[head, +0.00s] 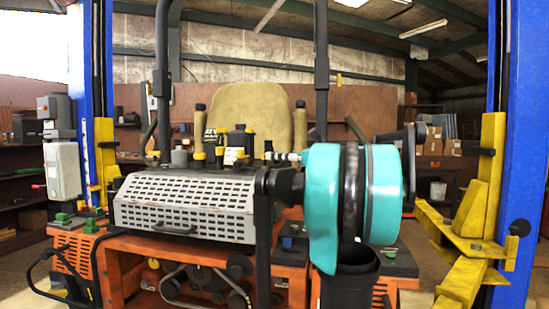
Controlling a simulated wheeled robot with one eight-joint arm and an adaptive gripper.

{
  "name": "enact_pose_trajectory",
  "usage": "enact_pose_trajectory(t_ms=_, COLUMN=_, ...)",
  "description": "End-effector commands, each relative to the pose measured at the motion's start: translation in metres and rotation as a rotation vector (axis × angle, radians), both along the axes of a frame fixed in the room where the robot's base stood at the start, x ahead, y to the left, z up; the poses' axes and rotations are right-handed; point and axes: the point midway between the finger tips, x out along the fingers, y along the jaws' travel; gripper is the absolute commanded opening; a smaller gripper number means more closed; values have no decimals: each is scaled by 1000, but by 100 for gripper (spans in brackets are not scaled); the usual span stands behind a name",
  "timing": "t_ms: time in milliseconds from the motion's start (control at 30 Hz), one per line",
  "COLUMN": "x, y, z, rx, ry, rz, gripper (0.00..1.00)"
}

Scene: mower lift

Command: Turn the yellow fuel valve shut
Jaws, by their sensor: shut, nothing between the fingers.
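A mower with a slotted grey cover (185,207) and an orange frame (110,270) fills the middle of the head view. A small yellow part (154,263) sits low in the frame, below the cover. It may be the yellow fuel valve, but it is too small to tell its shape or handle position. Small yellow-capped parts (219,151) stand on top behind the cover. My teal and black arm (385,195) stands large in front, right of centre, and hides the mower's right part. I cannot make out my gripper or its fingertips.
Blue lift posts stand at the left (90,100) and right (520,150), with yellow lift arms (465,245) reaching in at the right. A tan seat (250,115) and dark upright bars rise behind the cover. Shelves with boxes (432,140) stand behind.

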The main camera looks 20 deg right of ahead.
Motion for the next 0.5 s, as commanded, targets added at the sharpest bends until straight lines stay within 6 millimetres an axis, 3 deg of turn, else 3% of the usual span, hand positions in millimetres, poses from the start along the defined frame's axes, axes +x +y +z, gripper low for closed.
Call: enact_pose_trajectory(t_ms=500, x=-3, y=5, z=0, rx=0, ry=0, rz=-110, gripper=0)
